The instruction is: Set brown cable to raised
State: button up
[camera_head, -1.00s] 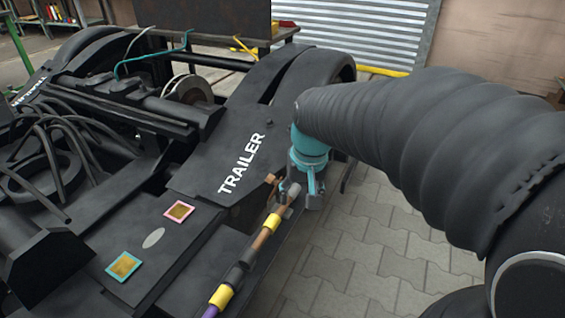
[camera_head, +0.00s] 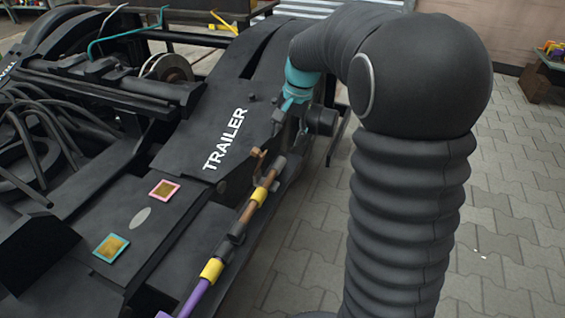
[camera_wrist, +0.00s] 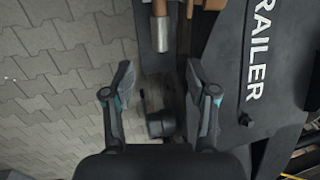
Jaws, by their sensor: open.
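The brown cable (camera_head: 247,212) runs along the side of the black bogie frame, with yellow bands on it and a grey end piece (camera_head: 279,168) at its upper end. In the wrist view the metal end (camera_wrist: 162,36) points down toward my gripper, at the top of the picture. A copper-brown bracket (camera_head: 259,157) stands beside the cable; in the wrist view a brown part (camera_wrist: 205,4) shows beside it. My gripper (camera_wrist: 160,74) is open and empty, its fingers apart, short of the cable end. In the head view my gripper (camera_head: 288,112) is beyond that end.
The black plate marked TRAILER (camera_head: 215,145) lies left of the cable. A purple cable (camera_head: 195,298) continues below the lower yellow band. Pink-edged (camera_head: 165,190) and teal-edged (camera_head: 111,248) patches lie on the frame. Paved floor (camera_head: 500,190) is open at the right.

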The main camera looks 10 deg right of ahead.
aim_at(279, 162)
jog(key=f, duration=0.3)
jog(key=w+a+f, duration=0.1)
jog(key=f, duration=0.3)
jog(key=a+f+b, duration=0.1)
jog(key=f, duration=0.3)
jog(key=shift+w+f, duration=0.15)
jog(key=shift+c, duration=0.3)
